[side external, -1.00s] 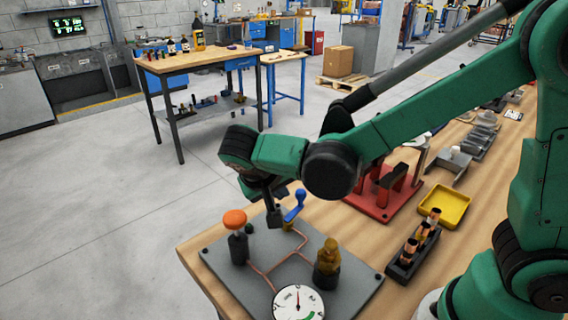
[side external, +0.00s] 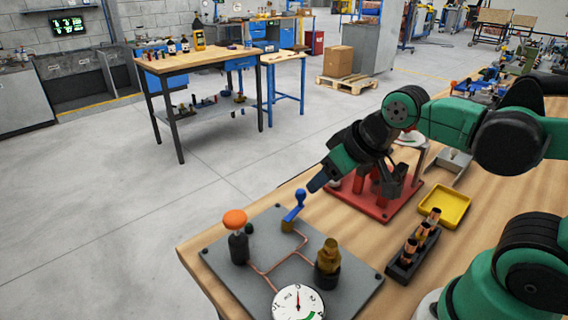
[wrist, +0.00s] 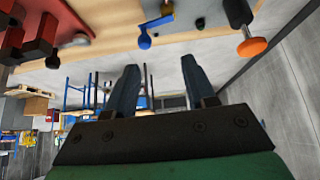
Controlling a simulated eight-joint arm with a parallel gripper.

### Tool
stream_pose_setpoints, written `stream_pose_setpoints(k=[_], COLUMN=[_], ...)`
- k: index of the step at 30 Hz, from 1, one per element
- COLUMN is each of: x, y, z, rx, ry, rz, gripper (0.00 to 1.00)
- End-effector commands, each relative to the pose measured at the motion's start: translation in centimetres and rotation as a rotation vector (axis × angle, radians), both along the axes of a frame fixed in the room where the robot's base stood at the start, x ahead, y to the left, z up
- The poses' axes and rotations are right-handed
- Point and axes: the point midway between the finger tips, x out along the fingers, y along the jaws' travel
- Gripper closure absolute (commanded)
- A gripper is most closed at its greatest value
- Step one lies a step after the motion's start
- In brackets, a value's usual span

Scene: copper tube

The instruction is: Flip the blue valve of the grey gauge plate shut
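The grey gauge plate (side external: 262,236) lies at the near left end of the wooden bench. Its blue valve lever (side external: 294,211) stands up, slightly tilted, on a brass body at the plate's back edge. In the wrist view, the blue lever (wrist: 146,40) shows inverted above the fingers. My gripper (side external: 317,185) is just to the right of and above the lever, apparently not touching it. In the wrist view, the two fingers of my gripper (wrist: 158,68) are apart with nothing between them.
The plate also carries an orange knob (side external: 235,219), a brass fitting (side external: 328,259) and a white dial gauge (side external: 298,303). Right of it are a red stand (side external: 382,207), a yellow tray (side external: 444,205) and a black rack (side external: 411,258) with copper pieces. Open floor lies left.

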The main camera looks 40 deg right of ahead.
Motion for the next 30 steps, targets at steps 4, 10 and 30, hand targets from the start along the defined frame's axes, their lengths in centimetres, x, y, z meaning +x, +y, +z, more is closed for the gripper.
stream_pose_setpoints(k=[4,10,30], x=[1.6,4.7,7.7], y=[-0.5,-1.5,-2.7], z=[0.6,0.2,-5.2], rx=[-0.023,-0.048,-0.047], ry=[0.119,0.344,0.59], rz=[0.025,0.084,0.163], gripper=[0.38,0.38,0.38])
